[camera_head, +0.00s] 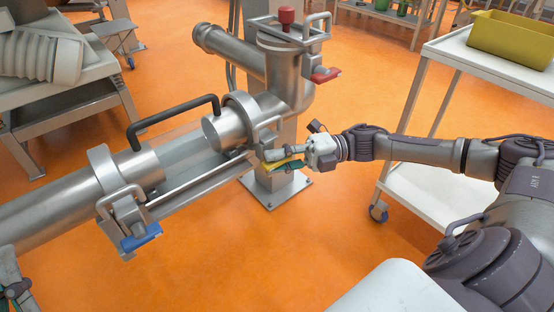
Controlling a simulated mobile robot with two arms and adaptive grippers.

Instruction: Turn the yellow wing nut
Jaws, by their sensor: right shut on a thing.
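The yellow wing nut (274,155) sits on the clamp at the right end of the open pipe section. My right gripper (290,157) reaches it from the right and is shut on it; the fingers cover part of the nut. A blue wing nut (141,237) is on the left clamp, apart from my grippers. A red wing nut (325,75) is on the upper clamp of the pipe. Part of my left arm shows at the lower left edge, and its fingertips are not in view.
The metal pipe (50,213) with a black handle (172,121) runs across the left. A white cart (490,62) carries a yellow bin (512,38) at the right. A post with a base plate (276,189) stands below the clamp. Orange floor is clear in front.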

